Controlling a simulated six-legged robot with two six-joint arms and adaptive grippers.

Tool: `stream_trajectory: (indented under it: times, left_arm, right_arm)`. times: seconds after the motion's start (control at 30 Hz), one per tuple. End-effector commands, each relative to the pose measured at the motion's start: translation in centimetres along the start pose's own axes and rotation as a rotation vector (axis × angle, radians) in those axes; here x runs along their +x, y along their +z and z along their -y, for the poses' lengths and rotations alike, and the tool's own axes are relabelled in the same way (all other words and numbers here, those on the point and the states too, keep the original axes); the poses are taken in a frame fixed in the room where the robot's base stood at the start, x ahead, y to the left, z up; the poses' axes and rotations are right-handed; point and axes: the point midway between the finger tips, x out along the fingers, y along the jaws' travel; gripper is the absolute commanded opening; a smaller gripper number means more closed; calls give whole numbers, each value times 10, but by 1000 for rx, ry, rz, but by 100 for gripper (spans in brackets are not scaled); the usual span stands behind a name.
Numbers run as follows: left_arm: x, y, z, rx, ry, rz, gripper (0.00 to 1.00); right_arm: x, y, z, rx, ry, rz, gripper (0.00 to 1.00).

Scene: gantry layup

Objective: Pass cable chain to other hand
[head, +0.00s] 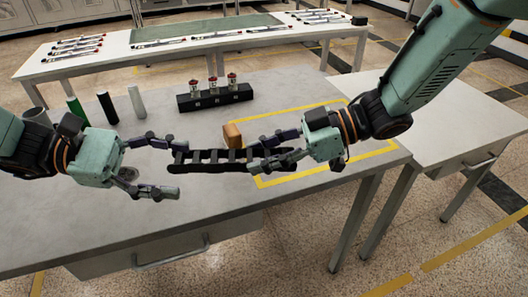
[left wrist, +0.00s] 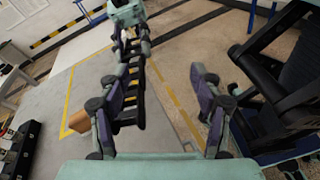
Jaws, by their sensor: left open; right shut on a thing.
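The cable chain (head: 208,160) is a black, ladder-like strip held roughly level above the table. My right gripper (head: 264,153) is shut on its right part. Its left end reaches to the fingertips of my left gripper (head: 172,166), which is open, one finger above and one below that end in the head view. In the left wrist view the chain (left wrist: 136,88) runs away from me towards my right gripper (left wrist: 130,42). There it lies close to the left finger of my left gripper (left wrist: 165,92), with a wide gap to the other finger. Contact cannot be told.
An orange-brown block (head: 232,135) sits on the grey table (head: 215,215) behind the chain. A black rack (head: 215,97) with red-topped items stands further back. Several cylinders, one green (head: 76,110), stand at the left. A yellow-outlined area (head: 375,151) lies at the right.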

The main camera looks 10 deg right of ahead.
Motion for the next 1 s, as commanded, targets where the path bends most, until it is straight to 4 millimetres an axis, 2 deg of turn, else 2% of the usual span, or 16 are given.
stream_trajectory:
  times: [0.03, 0.2, 0.37, 0.57, 0.7, 0.8, 1.0]
  left_arm:
    - [7, -16, 15, -5, -32, -45, 65]
    - [19, -71, 67, -21, -164, -221, 65]
    - [18, -121, 123, -18, -317, -396, 65]
    - [2, -176, 196, 49, -542, -607, 65]
    - [-19, -211, 247, 160, -726, -746, 65]
    - [-34, -230, 275, 274, -848, -823, 65]
    - [-50, -254, 309, 560, -1030, -911, 65]
  right_arm:
    - [0, 0, 0, 0, 0, -1, 3]
    - [0, 0, 0, 0, 0, -1, 3]
    - [0, 0, 0, 0, 0, -1, 3]
    - [0, 0, 0, 0, 0, -1, 3]
    - [0, 0, 0, 0, 0, -1, 3]
    - [0, 0, 0, 0, 0, -1, 3]
    - [0, 0, 0, 0, 0, -1, 3]
